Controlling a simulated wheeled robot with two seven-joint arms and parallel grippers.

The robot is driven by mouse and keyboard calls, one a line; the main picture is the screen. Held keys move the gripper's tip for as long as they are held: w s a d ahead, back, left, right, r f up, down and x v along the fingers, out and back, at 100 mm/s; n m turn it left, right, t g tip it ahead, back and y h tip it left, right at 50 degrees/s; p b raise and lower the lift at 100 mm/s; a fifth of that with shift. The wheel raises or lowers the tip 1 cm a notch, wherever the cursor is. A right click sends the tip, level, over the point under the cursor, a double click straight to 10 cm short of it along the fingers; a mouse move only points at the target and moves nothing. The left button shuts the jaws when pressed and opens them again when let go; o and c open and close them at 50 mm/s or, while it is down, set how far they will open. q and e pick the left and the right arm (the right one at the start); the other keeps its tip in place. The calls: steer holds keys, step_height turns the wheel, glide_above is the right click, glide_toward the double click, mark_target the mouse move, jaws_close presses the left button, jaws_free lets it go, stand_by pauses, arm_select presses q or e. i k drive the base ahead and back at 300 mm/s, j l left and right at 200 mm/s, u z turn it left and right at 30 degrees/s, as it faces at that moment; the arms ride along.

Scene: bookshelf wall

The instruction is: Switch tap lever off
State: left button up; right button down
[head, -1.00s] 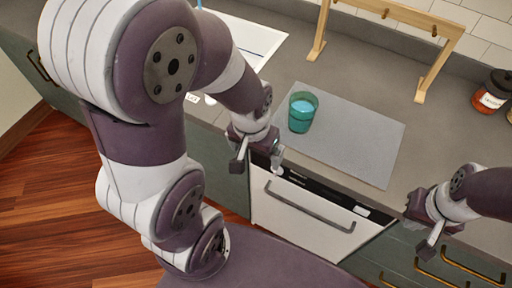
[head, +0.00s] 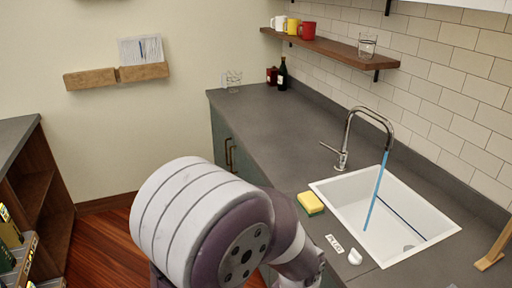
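The silver tap (head: 352,130) stands at the back-left corner of the white sink (head: 330,194), with a curved neck over the basin. Its thin lever (head: 329,148) sticks out to the left from the tap's base, tilted slightly upward. A blue stream of water (head: 376,190) runs from the spout into the basin. My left arm shows at the bottom centre, in front of the counter, but its gripper is out of the picture. My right gripper is also out of view. Neither arm touches the tap.
A yellow-green sponge (head: 310,204), a small label (head: 334,243) and a white object (head: 355,257) lie left of the sink. A dark bottle (head: 282,75) and a glass (head: 233,81) stand farther back. The counter (head: 275,130) left of the tap is clear.

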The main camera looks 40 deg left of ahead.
mark_target(341, 156)
steer(key=u, duration=0.8)
steer(key=i+j+u, duration=0.1)
steer(key=i+j, duration=0.7)
steer(key=i, duration=0.2)
steer(key=i+j+u, duration=0.15)
steer(key=i+j, duration=0.2)
steer(key=i, duration=0.2)
steer(key=i+j+u, duration=0.1)
steer(key=i+j, duration=0.25)
steer(key=i, duration=0.15)
